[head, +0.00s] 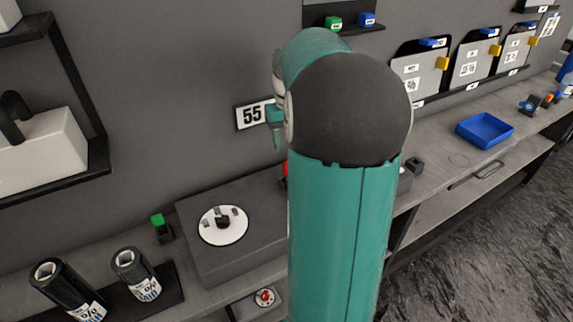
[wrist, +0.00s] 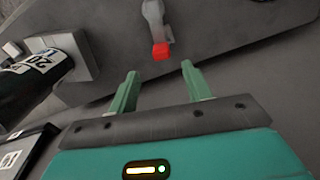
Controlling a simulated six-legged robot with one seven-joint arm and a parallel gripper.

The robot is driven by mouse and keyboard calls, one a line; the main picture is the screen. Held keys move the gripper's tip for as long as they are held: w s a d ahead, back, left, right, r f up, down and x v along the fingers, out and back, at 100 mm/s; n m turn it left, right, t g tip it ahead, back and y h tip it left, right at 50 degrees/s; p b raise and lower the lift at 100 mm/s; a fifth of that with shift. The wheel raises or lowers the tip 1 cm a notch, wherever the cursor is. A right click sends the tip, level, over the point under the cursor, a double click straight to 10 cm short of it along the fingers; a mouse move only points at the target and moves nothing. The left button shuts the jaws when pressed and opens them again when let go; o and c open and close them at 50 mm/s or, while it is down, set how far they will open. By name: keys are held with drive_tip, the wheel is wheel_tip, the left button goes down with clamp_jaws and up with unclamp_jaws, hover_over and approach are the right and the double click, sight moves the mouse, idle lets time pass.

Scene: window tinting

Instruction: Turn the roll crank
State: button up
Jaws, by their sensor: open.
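The likely roll crank is a grey lever with a red tip (wrist: 160,51), at the top middle of the wrist view. It stands out from a dark grey panel (wrist: 225,25). A dark roll with a white label (wrist: 45,68) sits in a grey holder left of it. My gripper (wrist: 160,70) is open and empty. Its two green fingers point toward the red tip, which appears between and beyond the fingertips. In the head view, my arm hides most of the crank area; only a sliver of red (head: 285,176) shows beside it.
In the head view, a grey block with a white disc (head: 237,231) and two black rolls (head: 60,290) (head: 136,274) occupy the left of the bench.

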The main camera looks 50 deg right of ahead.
wheel_tip(320, 180, down, 9)
drive_tip(key=shift+w+a, duration=0.1)
drive_tip(key=shift+w, duration=0.05)
clamp_jaws()
